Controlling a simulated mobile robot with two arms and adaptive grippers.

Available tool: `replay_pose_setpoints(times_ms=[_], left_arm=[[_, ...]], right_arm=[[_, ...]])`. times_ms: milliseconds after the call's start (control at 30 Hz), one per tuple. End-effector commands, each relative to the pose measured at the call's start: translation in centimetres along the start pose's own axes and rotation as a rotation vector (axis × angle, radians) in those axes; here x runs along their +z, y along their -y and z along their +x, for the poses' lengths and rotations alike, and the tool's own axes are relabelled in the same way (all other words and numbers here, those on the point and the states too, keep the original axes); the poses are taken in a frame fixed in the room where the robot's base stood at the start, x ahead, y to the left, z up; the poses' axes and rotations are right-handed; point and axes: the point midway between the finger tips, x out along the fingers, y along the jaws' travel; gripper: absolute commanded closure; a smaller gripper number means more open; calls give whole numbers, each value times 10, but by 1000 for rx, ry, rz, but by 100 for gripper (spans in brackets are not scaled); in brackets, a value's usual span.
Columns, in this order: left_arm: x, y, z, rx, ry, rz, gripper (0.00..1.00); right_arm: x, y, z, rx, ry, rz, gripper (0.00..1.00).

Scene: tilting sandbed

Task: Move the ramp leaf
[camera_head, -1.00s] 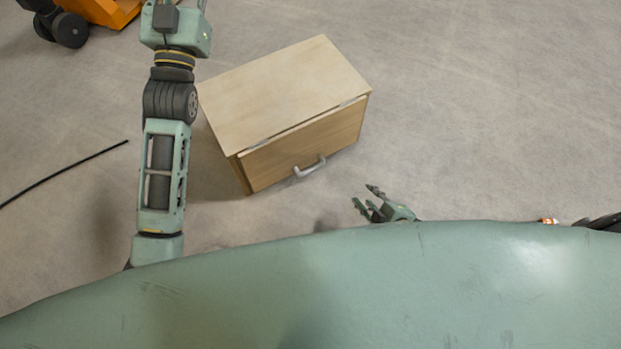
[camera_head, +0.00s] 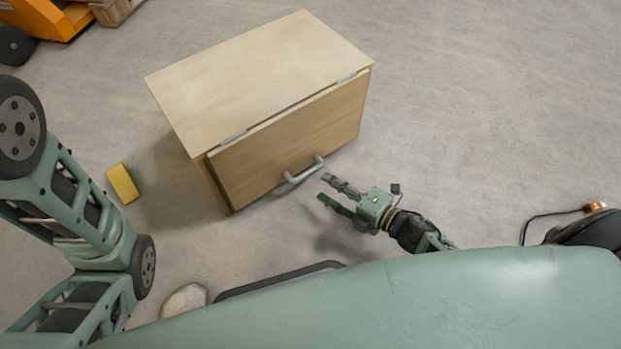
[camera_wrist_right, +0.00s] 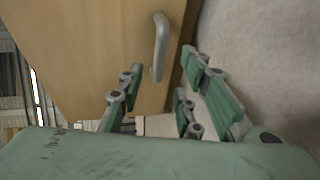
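A light wooden box (camera_head: 255,75) stands on the floor ahead. Its front panel (camera_head: 300,135), with hinge strips along the top edge, looks like the ramp leaf. It is slightly apart from the box at the side. A grey bar handle (camera_head: 304,172) is near its lower edge and also shows in the right wrist view (camera_wrist_right: 160,45). My right gripper (camera_head: 328,190) is open and empty, just to the lower right of the handle, apart from it. In the right wrist view its fingers (camera_wrist_right: 160,75) spread toward the panel. My left arm shows at left; its gripper is out of view.
A yellow block (camera_head: 123,184) lies on the floor left of the box. A pale rounded object (camera_head: 184,300) is at the lower left. An orange wheeled machine (camera_head: 45,18) is at the top left. Floor right of the box is clear.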

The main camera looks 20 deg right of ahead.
Motion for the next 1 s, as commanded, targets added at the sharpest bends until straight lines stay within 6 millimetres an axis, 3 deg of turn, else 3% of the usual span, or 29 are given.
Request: replay_pose_setpoints(times_ms=[400, 800, 1000], left_arm=[[-10, -6, -32, 0, 3, 0, 60], [-10, -7, -33, 0, 3, 0, 60], [-10, -7, -33, 0, 3, 0, 60]], right_arm=[[1, 1, 62, 2, 0, 0, 68], [1, -1, 70, 0, 2, 3, 68], [1, -1, 70, 0, 2, 3, 86]])
